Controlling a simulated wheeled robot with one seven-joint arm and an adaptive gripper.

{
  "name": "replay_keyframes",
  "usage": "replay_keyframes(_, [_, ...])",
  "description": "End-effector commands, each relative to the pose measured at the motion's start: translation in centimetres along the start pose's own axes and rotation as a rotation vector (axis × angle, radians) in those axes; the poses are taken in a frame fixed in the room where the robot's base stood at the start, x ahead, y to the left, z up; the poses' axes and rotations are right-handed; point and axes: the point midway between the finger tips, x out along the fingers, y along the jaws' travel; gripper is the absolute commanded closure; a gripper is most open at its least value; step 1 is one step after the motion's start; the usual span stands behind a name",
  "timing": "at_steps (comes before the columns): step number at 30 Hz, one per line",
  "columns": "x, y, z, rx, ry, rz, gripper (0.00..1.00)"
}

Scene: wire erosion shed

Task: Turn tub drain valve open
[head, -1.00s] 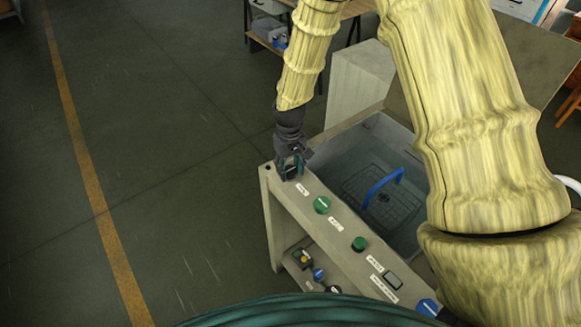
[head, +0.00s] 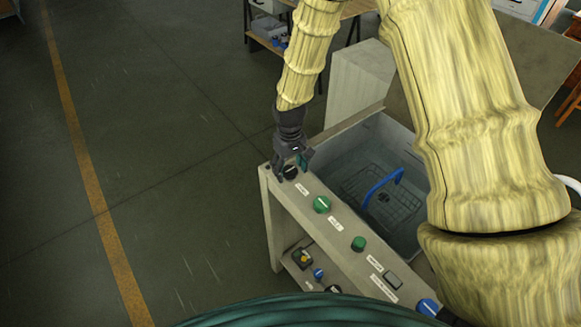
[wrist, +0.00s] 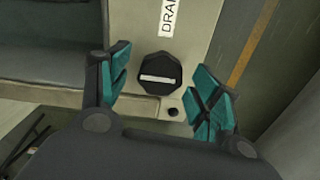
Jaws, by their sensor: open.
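The drain valve is a black faceted knob (wrist: 159,76) with a white bar. In the wrist view the bar lies nearly level, across the line of the partly cut-off label "DRA…" (wrist: 168,17). In the head view the knob (head: 290,172) sits at the far left end of the tub's control panel. My gripper (head: 291,169) is over that end, fingers pointing down. In the wrist view my gripper (wrist: 162,88) is open, its teal-padded fingers either side of the knob with gaps. Whether the fingertips reach down to knob height is unclear.
The grey tub (head: 418,150) holds a wire basket with a blue handle (head: 382,187). Green knobs (head: 322,204) (head: 359,243), a rocker switch (head: 393,281) and a blue knob (head: 428,307) line the panel. A lower shelf carries small items (head: 303,258). Floor to the left is clear.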

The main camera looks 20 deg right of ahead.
Motion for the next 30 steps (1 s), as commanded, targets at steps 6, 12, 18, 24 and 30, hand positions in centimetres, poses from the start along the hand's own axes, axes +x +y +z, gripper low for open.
replay_keyframes(6, [-0.3, 0.0, -0.1, 0.000, 0.001, 0.000, 0.36])
replay_keyframes(12, [-2.3, 0.0, -0.1, 0.000, 0.004, 0.000, 0.36])
replay_keyframes(18, [-5.5, 0.1, -0.1, 0.002, 0.003, 0.000, 0.36])
replay_keyframes(24, [-8.7, 0.1, -0.1, 0.000, 0.003, 0.000, 0.36])
replay_keyframes(30, [-11.0, 0.1, -0.1, 0.000, 0.002, 0.000, 0.36])
